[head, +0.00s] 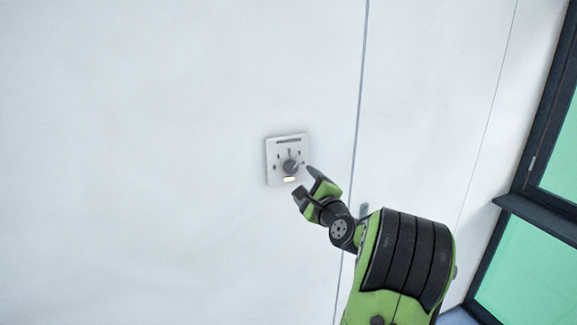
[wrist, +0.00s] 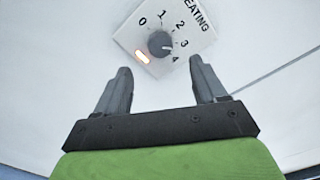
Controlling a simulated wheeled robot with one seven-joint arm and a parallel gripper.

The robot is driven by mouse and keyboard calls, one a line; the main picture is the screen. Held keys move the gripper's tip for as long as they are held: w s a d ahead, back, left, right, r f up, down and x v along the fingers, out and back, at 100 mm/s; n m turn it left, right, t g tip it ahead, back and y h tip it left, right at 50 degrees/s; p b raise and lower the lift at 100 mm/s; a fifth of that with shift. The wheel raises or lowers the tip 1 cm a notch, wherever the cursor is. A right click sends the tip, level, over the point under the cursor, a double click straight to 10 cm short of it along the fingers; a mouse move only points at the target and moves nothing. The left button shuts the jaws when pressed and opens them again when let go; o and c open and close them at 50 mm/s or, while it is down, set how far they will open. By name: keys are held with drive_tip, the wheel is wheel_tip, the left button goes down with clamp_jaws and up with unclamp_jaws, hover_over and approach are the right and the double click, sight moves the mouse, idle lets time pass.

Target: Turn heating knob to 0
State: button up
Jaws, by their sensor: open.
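The heating knob (head: 290,167) is a dark round dial on a light square wall plate (head: 273,150). In the wrist view the knob (wrist: 159,43) sits among the marks 0, 1, 2, 3 and 4, and the plate (wrist: 128,36) bears the letters "EATING". A lit orange-white bar (wrist: 142,57) lies near the 0. The knob's pointer seems to face the 3 to 4 side, but I cannot tell exactly. My gripper (head: 304,181) is open and empty, just right of and below the plate. In the wrist view its two fingers (wrist: 160,80) point at the plate, with the knob beyond and between them, apart from it.
The white wall (head: 150,160) around the plate is bare, with a vertical seam (head: 359,105) to the right. A dark-framed window (head: 508,200) with green panes stands at the far right. Free room lies left of the plate.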

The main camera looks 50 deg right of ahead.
sight(292, 169)
drive_tip(key=p+x, duration=0.2)
drive_tip(key=x, duration=0.7)
drive_tip(key=shift+w+d, duration=0.3)
drive_tip(key=shift+s+a, duration=0.1)
drive_tip(key=c, duration=1.1)
